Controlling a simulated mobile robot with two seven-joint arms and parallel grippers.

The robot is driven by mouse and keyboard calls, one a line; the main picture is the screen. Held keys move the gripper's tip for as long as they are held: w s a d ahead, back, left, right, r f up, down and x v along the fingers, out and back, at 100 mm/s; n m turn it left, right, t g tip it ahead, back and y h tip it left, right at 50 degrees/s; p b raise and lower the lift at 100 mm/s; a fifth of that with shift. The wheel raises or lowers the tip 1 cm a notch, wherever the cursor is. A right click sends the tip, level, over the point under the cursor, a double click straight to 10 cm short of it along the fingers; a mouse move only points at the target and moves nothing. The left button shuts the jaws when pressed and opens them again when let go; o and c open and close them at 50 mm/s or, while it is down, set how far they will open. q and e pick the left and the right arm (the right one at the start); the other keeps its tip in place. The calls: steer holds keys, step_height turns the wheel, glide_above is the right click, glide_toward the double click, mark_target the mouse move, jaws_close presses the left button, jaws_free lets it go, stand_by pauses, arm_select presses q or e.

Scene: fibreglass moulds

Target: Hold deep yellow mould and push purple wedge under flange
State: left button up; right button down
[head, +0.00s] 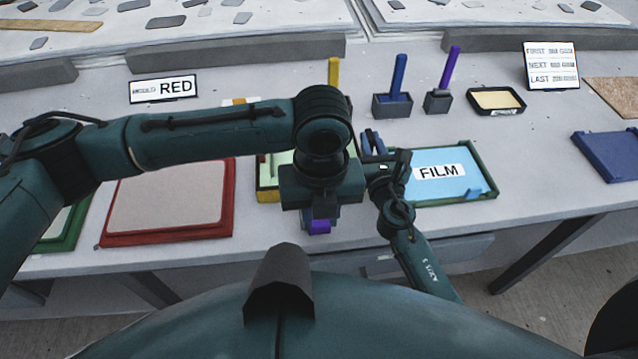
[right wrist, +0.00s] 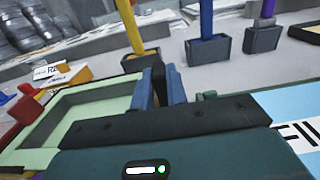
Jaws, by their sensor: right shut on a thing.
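The deep yellow mould (head: 268,193) lies on the bench in the head view, with a yellow edge and pale green inside. My left gripper (head: 320,215) hangs over its near side and hides much of it. The purple wedge (head: 319,227) shows just below the left gripper at the near edge. I cannot tell whether it is held, or whether it is under the flange. My right gripper (head: 373,143) is shut at the mould's right side. In the right wrist view its slate-blue fingers (right wrist: 158,88) meet the right edge of the pale green mould (right wrist: 80,122).
A red mould (head: 167,200) lies to the left. A blue FILM tray (head: 480,155) in a green frame is close on the right. Holders with yellow, blue (head: 393,104) and purple (head: 437,102) sticks stand behind.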

arm_select(q)
steer(key=shift+s+f, duration=0.1)
steer(key=shift+f, duration=0.35)
steer(key=shift+c, duration=0.7)
steer(key=shift+f, duration=3)
jaws_close()
